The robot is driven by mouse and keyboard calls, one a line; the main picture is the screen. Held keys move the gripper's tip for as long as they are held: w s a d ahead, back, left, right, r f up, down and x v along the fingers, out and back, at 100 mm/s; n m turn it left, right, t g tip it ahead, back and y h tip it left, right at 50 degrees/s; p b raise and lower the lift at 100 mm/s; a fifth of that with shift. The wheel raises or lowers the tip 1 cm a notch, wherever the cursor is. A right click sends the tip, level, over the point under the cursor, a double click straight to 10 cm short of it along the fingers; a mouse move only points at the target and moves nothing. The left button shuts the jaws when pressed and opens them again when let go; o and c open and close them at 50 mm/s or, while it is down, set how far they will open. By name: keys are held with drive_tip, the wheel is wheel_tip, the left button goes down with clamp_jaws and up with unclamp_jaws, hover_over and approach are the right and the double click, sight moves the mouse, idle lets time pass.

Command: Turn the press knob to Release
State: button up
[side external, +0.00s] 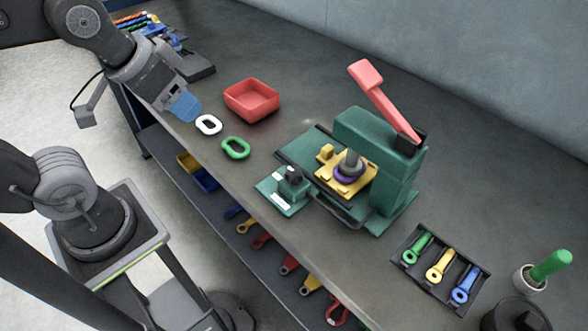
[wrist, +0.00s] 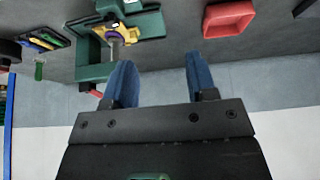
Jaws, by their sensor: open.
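The green press (side external: 375,150) stands on the bench with its red lever (side external: 370,85) raised. A black knob (side external: 293,174) sits on a small green block at the press's front left, beside white labels (side external: 280,199) too small to read. I cannot tell which setting the knob points to. A purple ring (side external: 350,170) lies on the yellow plate under the ram. My gripper (side external: 185,107), with blue fingers, is open and empty near the bench's front edge, far left of the knob. The wrist view shows both fingers (wrist: 160,80) apart, with the press (wrist: 95,50) beyond.
A red tray (side external: 252,100), a white ring (side external: 208,125) and a green ring (side external: 235,148) lie between my gripper and the press. A black rack (side external: 430,280) of coloured tools and a potted green handle (side external: 550,265) stand at the right. A lower shelf holds more tools.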

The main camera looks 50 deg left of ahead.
drive_tip(key=shift+o, duration=0.8)
drive_tip(key=w+d+g, duration=0.3)
drive_tip(key=w+d, duration=0.3)
drive_tip(key=w, duration=0.2)
drive_tip(key=shift+r, duration=0.3)
drive_tip(key=g, duration=0.3)
approach(294, 172)
wheel_tip(294, 172, down, 9)
drive_tip(key=shift+s+f, duration=0.1)
drive_tip(key=c, duration=0.9)
